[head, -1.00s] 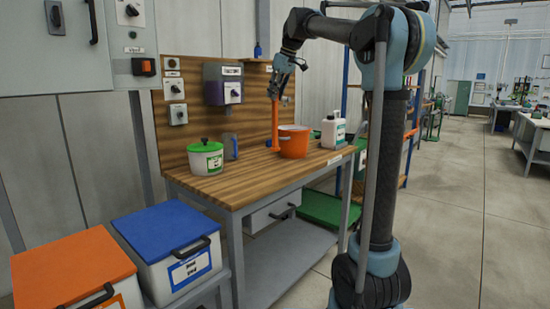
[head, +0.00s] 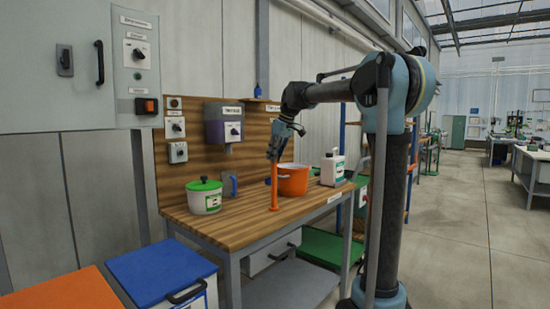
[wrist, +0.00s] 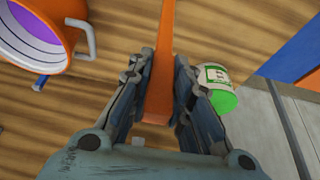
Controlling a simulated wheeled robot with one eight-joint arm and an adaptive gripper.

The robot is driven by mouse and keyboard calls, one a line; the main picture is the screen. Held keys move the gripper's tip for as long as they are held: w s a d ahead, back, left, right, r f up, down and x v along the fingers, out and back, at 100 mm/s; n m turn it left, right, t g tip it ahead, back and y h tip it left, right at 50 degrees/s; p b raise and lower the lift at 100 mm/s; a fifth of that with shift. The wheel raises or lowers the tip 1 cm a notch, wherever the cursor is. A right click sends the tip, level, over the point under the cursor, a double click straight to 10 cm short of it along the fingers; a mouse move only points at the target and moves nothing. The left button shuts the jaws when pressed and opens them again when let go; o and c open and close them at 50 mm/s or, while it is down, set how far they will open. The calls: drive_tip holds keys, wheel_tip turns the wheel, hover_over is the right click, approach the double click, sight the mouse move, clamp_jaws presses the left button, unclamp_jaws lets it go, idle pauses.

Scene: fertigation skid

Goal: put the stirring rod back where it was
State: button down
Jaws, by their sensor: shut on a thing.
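The orange stirring rod (head: 274,188) hangs roughly upright below my gripper (head: 279,157). My gripper is shut on its upper part. In the wrist view the rod (wrist: 163,60) runs between the two fingers of my gripper (wrist: 165,65). The rod's lower end is at or close above the wooden bench top (head: 235,228); I cannot tell whether it touches. The rod is outside the orange pot (head: 295,182), to its left and toward the front in the head view. The pot (wrist: 62,50) also shows in the wrist view, with purple inside.
A white jar with a green lid (head: 204,198) stands left on the bench, a blue mug (head: 229,187) behind it. A white jug (head: 332,170) stands right of the pot. A blue-lidded bin (head: 160,272) is at the bench's left. Bare wood lies between jar and rod.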

drive_tip(key=c, duration=1.5)
unclamp_jaws()
drive_tip(key=shift+f, duration=0.1)
drive_tip(key=shift+o, duration=0.2)
drive_tip(key=v, duration=1.2)
drive_tip(key=s+d+f+m+h, duration=0.1)
drive_tip(key=s+d+f+m, duration=0.2)
drive_tip(key=s+f, duration=0.9)
drive_tip(key=s+d+f+m+h, duration=0.1)
drive_tip(key=s+d+f+m, duration=0.2)
drive_tip(key=s+d+f, duration=0.7)
drive_tip(key=s+d+f+m+h, duration=0.1)
drive_tip(key=s+d+f+m, duration=0.3)
drive_tip(key=s+f, duration=1.1)
drive_tip(key=d+f, duration=0.3)
drive_tip(key=f, duration=0.5)
drive_tip(key=shift+s+g+h, duration=0.3)
drive_tip(key=shift+s, duration=0.1)
drive_tip(key=shift+d+f, duration=0.1)
drive_tip(key=shift+f, duration=0.05)
